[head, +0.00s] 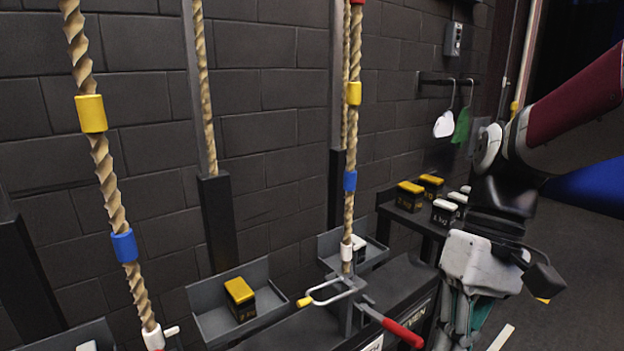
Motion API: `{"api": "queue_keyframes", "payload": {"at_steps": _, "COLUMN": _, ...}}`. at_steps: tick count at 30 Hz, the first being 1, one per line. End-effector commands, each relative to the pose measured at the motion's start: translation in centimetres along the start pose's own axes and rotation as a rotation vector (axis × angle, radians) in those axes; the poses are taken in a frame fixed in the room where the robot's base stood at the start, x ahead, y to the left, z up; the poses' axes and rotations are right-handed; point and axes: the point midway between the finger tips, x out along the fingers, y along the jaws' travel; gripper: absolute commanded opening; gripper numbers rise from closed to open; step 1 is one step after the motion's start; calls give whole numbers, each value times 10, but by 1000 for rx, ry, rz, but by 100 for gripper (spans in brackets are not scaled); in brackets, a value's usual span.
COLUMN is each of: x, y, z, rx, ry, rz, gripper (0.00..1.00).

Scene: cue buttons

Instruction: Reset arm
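My arm comes in from the right edge, and its wrist hangs down at the lower right. My gripper (464,322) points downward in front of the dark ledge. The bottom edge of the view cuts off its fingertips, so I cannot tell whether it is open or shut. No object shows held in the visible part.
Ropes with coloured collars, such as a yellow one (91,113), hang by the brick wall. A grey tray (205,322) holds a yellow-topped block (240,298). A red-handled lever (403,332) is left of my gripper. Several weights, including a yellow-topped one (410,196), sit on a shelf behind.

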Motion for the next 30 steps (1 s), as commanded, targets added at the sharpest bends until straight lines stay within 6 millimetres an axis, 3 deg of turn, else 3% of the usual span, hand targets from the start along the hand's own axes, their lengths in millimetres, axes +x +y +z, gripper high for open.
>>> {"api": "queue_keyframes", "payload": {"at_steps": 6, "x": 4, "y": -4, "z": 53, "rx": 74, "ry": 115, "rz": 169, "gripper": 0}}
{"api": "queue_keyframes", "payload": {"at_steps": 12, "x": 14, "y": 1, "z": 91, "rx": 133, "ry": 236, "rz": 267, "gripper": 0}}
{"api": "queue_keyframes", "payload": {"at_steps": 24, "x": 35, "y": 16, "z": 128, "rx": 191, "ry": 408, "rz": 340, "gripper": 0}}
{"api": "queue_keyframes", "payload": {"at_steps": 30, "x": 1, "y": 4, "z": 133, "rx": 182, "ry": 441, "rz": 341, "gripper": 0}}
